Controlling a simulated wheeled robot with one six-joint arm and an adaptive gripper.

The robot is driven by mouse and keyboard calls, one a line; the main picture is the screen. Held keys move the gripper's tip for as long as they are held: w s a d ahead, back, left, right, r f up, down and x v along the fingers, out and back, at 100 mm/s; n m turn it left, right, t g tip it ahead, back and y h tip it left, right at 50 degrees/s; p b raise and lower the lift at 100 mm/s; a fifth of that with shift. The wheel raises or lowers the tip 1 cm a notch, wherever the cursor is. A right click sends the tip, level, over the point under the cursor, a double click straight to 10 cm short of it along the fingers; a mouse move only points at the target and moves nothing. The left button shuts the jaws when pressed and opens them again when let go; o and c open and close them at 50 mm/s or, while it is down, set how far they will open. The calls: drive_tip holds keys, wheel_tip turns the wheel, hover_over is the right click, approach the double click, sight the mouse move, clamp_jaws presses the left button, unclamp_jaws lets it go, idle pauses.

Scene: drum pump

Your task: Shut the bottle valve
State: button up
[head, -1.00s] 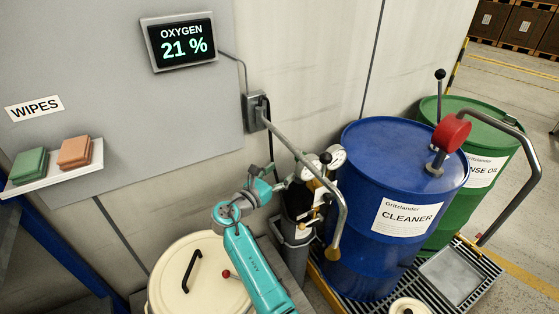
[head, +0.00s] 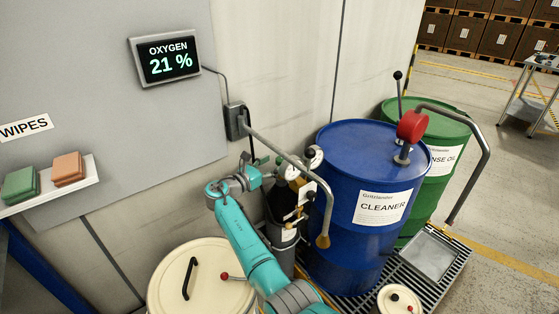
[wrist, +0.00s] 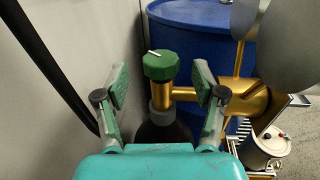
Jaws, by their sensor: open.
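The bottle valve is a green knob (wrist: 160,66) with a white mark on top, on a brass stem above a dark bottle, in the wrist view. In the head view the dark bottle (head: 282,205) stands in a grey holder by the wall, and my arm's end partly hides its top. My gripper (wrist: 160,76) is open, with one finger to the left of the knob and one to the right in the picture. The fingers do not visibly touch it. I cannot tell whether the knob lies fully between the pads in depth. Brass fittings (wrist: 238,92) extend right from the stem.
A bent grey pipe (head: 290,160) with a brass end passes close right of the bottle. Round gauges (head: 315,158) sit at the bottle top. A blue drum (head: 340,235) stands close right, and a cream lidded drum (head: 205,270) in front left. The wall is close behind.

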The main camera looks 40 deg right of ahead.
sight(280, 162)
drive_tip(key=shift+w+d, duration=0.15)
drive_tip(key=shift+d, duration=1)
drive_tip(key=shift+w+d, duration=0.15)
drive_tip(key=shift+d, duration=1)
drive_tip(key=c, duration=1.2)
drive_tip(key=shift+o, duration=0.2)
drive_tip(key=shift+s+f+n+t+y, duration=0.1)
drive_tip(key=shift+n+t+y, duration=0.6)
drive_tip(key=shift+n+t, duration=1.4)
drive_tip(key=shift+n+t+y, duration=0.3)
drive_tip(key=shift+t+y, duration=0.3)
drive_tip(key=shift+t, duration=0.8)
drive_tip(key=o, duration=1.2)
drive_tip(key=shift+c, duration=0.2)
